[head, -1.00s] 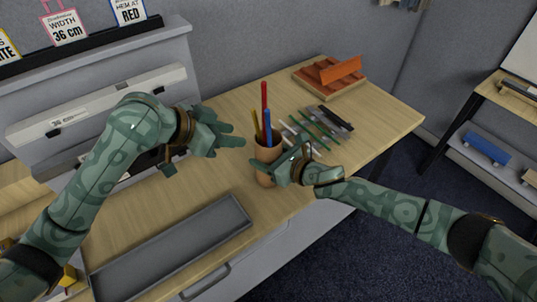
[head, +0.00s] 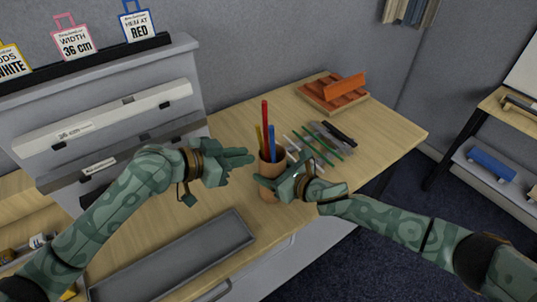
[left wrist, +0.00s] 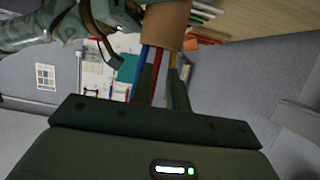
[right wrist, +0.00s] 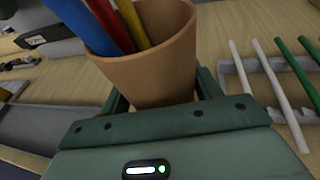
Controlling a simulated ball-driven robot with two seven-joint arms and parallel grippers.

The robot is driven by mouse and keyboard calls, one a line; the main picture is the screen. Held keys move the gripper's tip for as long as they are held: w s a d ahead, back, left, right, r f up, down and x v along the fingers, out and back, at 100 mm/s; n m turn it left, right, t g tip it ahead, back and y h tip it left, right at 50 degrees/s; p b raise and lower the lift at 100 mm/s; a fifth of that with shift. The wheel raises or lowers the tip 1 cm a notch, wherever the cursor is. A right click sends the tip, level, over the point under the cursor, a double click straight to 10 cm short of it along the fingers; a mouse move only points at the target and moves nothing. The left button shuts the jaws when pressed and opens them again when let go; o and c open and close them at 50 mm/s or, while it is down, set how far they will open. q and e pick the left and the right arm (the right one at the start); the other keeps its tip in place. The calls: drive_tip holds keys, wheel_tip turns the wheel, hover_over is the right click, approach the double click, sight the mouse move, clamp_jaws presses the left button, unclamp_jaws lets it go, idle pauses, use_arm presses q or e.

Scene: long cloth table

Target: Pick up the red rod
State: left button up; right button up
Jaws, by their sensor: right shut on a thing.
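The red rod (head: 264,117) stands in a tan cup (head: 268,186) with a blue rod (head: 272,144) and a yellow rod (head: 258,138). My right gripper (head: 278,181) is shut on the cup; the right wrist view shows its fingers on both sides of the cup (right wrist: 150,78). My left gripper (head: 250,156) is just left of the rods, near the cup's rim, with its fingers apart. In the left wrist view the red rod (left wrist: 157,68) shows beyond the fingers, beside the other rods. The rods' lower ends are hidden in the cup.
A long grey tray (head: 175,262) lies on the table's front left. White and green rods lie on a grey rack (head: 325,142) right of the cup. An orange rack (head: 333,92) stands at the back right.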

sight(264, 151)
use_arm(q)
drive_tip(key=x, duration=0.6)
drive_tip(key=shift+w+d, duration=0.2)
drive_tip(key=shift+d, duration=0.15)
clamp_jaws()
